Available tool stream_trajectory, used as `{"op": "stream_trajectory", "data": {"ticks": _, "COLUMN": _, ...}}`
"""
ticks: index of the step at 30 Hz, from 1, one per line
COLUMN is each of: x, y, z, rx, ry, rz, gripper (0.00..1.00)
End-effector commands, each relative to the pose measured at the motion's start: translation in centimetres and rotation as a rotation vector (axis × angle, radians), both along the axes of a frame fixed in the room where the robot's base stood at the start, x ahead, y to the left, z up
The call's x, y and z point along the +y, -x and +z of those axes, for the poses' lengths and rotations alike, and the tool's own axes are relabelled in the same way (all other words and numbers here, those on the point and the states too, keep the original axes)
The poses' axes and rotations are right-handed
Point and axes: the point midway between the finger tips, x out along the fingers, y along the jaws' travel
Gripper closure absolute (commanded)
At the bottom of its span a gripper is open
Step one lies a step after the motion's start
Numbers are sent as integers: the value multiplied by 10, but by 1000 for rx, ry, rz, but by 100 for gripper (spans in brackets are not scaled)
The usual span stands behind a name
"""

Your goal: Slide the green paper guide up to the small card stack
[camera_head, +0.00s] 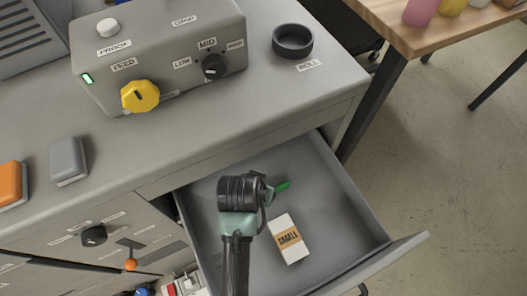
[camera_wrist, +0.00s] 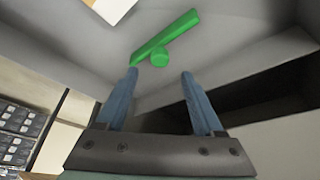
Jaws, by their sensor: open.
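The green paper guide (camera_head: 283,187) lies in the open drawer, partly hidden behind my arm in the head view. In the wrist view the guide (camera_wrist: 172,34) is a slanted green bar with a round green knob (camera_wrist: 160,55). My gripper (camera_wrist: 158,78) is open and empty, with its two blue fingers pointing toward the guide and the knob appearing between and beyond their tips. The small card stack (camera_head: 289,240), white with an orange "SMALL" band, lies apart from the guide, nearer the camera in the head view. A corner of the stack (camera_wrist: 112,8) shows in the wrist view.
The grey drawer (camera_head: 398,252) has raised walls around the guide and stack. The cabinet top above it holds a control box (camera_head: 160,60) with a yellow knob, a dark ring (camera_head: 292,41), and grey and orange blocks. Bare drawer floor lies right of the stack.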

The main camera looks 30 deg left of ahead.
Motion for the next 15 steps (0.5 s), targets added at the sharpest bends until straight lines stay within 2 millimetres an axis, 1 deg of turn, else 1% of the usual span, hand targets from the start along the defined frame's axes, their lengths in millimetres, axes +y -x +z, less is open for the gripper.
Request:
{"op": "stream_trajectory", "data": {"ticks": 1, "x": 1, "y": -3, "z": -10, "rx": 3, "ry": 0, "rz": 0, "gripper": 31}}
{"op": "stream_trajectory", "data": {"ticks": 3, "x": 1, "y": -8, "z": -21, "rx": 2, "ry": 0, "rz": 0, "gripper": 31}}
{"op": "stream_trajectory", "data": {"ticks": 7, "x": 2, "y": -16, "z": -39, "rx": 1, "ry": 0, "rz": 0, "gripper": 31}}
{"op": "stream_trajectory", "data": {"ticks": 11, "x": 3, "y": -21, "z": -51, "rx": 0, "ry": 0, "rz": 0, "gripper": 31}}
{"op": "stream_trajectory", "data": {"ticks": 15, "x": 3, "y": -24, "z": -58, "rx": -1, "ry": 0, "rz": 0, "gripper": 31}}
